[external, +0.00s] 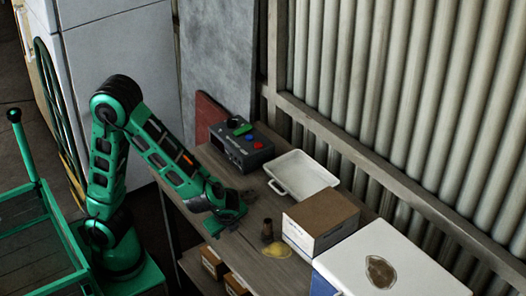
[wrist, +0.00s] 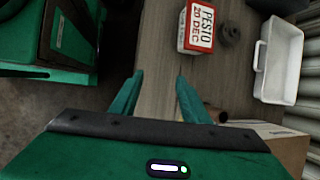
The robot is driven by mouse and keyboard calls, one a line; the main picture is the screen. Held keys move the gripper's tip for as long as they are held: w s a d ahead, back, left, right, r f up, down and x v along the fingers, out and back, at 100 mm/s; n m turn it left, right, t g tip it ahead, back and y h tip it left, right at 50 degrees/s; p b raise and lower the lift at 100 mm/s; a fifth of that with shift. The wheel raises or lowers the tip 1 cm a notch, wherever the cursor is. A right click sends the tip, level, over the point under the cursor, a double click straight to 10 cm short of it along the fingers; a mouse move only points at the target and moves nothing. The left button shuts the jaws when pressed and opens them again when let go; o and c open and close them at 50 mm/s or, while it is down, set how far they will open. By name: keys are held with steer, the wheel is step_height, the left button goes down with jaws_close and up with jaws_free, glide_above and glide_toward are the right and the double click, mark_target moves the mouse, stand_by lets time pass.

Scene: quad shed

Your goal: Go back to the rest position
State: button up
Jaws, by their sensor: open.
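My gripper (external: 229,221) hangs at the end of my green arm, over the near-left part of the wooden bench (external: 250,268). In the wrist view my gripper (wrist: 160,76) has its two green fingers apart, with nothing between them but bench surface and the bench edge. The arm is bent, its elbow high and its forearm sloping down to the right. A white and red box marked "PESTO 20 DEC" (wrist: 197,27) sits on the bench beyond the fingertips, apart from them. I cannot make it out in the external view.
A white tray (external: 302,173), a dark control box with coloured buttons (external: 241,146), a cardboard box (external: 320,222), a small brown bottle-like thing (external: 267,231), a yellow patch (external: 277,250) and a white stained lid (external: 400,270) crowd the bench. A corrugated wall (external: 420,90) stands behind.

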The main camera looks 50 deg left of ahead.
steer(key=s+a+r+n+g+h, duration=0.1)
steer(key=s+r+n, duration=0.3)
steer(key=s, duration=0.4)
steer(key=s+a+r+n+g+h, duration=0.1)
steer(key=s+a+r+n+h, duration=0.1)
steer(key=s+r+n, duration=0.3)
steer(key=s+n+h, duration=0.1)
steer(key=s+n, duration=0.1)
steer(key=s, duration=0.1)
steer(key=shift+a+r+g+h, duration=0.25)
steer(key=shift+a+g+h, duration=0.05)
steer(key=shift+h, duration=0.1)
